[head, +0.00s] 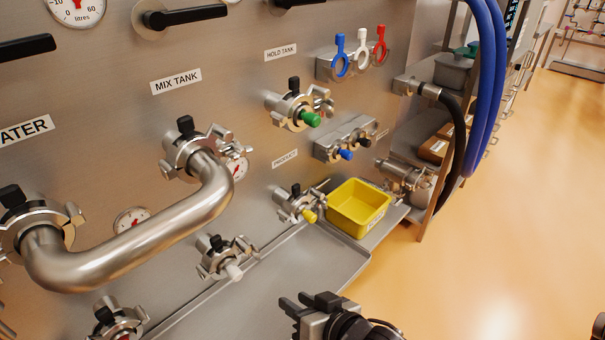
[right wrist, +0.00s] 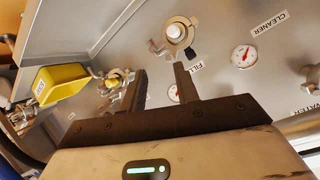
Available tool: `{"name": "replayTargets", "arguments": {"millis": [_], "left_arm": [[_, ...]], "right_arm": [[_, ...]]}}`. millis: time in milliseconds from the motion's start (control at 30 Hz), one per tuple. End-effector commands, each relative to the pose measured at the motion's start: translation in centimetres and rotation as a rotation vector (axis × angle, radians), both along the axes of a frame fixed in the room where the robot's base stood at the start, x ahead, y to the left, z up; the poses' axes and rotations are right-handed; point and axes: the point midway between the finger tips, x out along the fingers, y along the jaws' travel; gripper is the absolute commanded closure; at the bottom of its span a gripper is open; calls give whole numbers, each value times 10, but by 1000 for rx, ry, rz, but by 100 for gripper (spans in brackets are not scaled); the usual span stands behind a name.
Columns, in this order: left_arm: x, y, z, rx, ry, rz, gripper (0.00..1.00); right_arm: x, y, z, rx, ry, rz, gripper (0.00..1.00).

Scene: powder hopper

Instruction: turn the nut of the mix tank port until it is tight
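The mix tank port (head: 190,150) is on the steel panel below the MIX TANK label, in the head view. A metal clamp with a black knob (head: 186,125) on top and a wing-shaped metal nut (head: 219,133) at its right sits around it. A bent steel pipe (head: 150,240) joins this port to the WATER port (head: 32,225). How tight the nut is cannot be told. My right gripper (head: 297,301) is low in front of the panel, right of and well below the port. In the right wrist view its fingers (right wrist: 160,72) are apart with nothing between them. My left gripper is out of view.
A yellow bin (head: 358,207) stands on the steel ledge, right of the product port (head: 297,203). The hold tank port (head: 296,110) has a green plug. Blue hoses (head: 485,80) hang at the right. The orange floor (head: 500,240) is clear.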

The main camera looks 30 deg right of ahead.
Motion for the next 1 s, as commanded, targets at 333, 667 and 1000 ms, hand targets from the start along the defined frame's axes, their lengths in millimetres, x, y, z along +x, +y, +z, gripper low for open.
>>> {"name": "replayTargets", "arguments": {"millis": [333,667,1000], "left_arm": [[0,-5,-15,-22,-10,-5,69],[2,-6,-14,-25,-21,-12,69],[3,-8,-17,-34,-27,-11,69]], "right_arm": [[105,-15,157,857,-91,-190,69],[121,-16,216,1189,-51,-206,69],[160,-2,216,1196,-50,-206,69]]}}
